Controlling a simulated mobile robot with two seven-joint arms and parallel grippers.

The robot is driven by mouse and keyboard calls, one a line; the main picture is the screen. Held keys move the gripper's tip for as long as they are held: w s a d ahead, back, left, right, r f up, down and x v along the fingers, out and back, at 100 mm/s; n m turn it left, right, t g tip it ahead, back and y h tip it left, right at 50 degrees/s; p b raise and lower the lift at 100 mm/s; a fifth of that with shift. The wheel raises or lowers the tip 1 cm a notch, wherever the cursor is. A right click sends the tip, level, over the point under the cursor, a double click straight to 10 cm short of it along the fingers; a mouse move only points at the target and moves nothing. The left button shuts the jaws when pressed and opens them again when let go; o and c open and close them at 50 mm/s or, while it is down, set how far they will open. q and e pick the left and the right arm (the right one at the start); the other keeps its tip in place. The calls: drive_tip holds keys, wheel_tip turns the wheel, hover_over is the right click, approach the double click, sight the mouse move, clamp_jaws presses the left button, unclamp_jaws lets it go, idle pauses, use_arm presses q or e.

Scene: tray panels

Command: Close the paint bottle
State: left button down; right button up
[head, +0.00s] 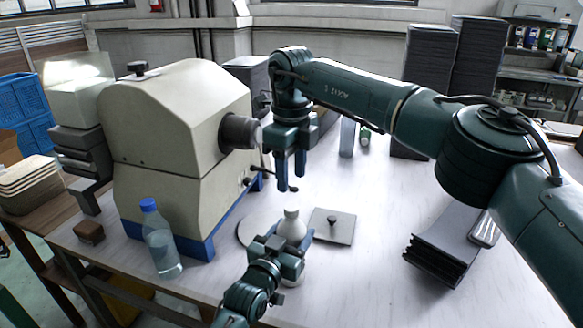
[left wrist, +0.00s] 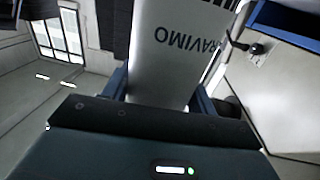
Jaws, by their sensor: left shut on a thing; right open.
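A white bottle (head: 292,228) stands upright on the table in the head view. My left gripper (head: 280,248) is shut on its body. In the left wrist view the bottle (left wrist: 178,55) fills the space between the fingers, with dark lettering on its side. Its mouth is too small to make out in the head view. My right gripper (head: 291,165) is open and empty, fingers pointing down, above and behind the bottle top. A small dark knob-like piece (head: 332,220) is on a grey square plate (head: 344,237) right of the bottle; I cannot tell if it is a cap.
A large beige machine (head: 180,130) with a blue base stands left. A clear bottle with a blue cap (head: 160,240) stands at the front left. A dark stack (head: 440,252) lies at right. Tall dark stacks (head: 430,80) stand behind. The table between plate and stack is clear.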

sight(292, 207)
drive_tip(key=n, duration=0.3)
drive_tip(key=shift+r, duration=0.3)
drive_tip(key=shift+f, duration=0.1)
drive_tip(key=shift+f, duration=3.95)
drive_tip(key=shift+c, duration=0.2)
clamp_jaws()
drive_tip(key=shift+o, duration=0.9)
unclamp_jaws()
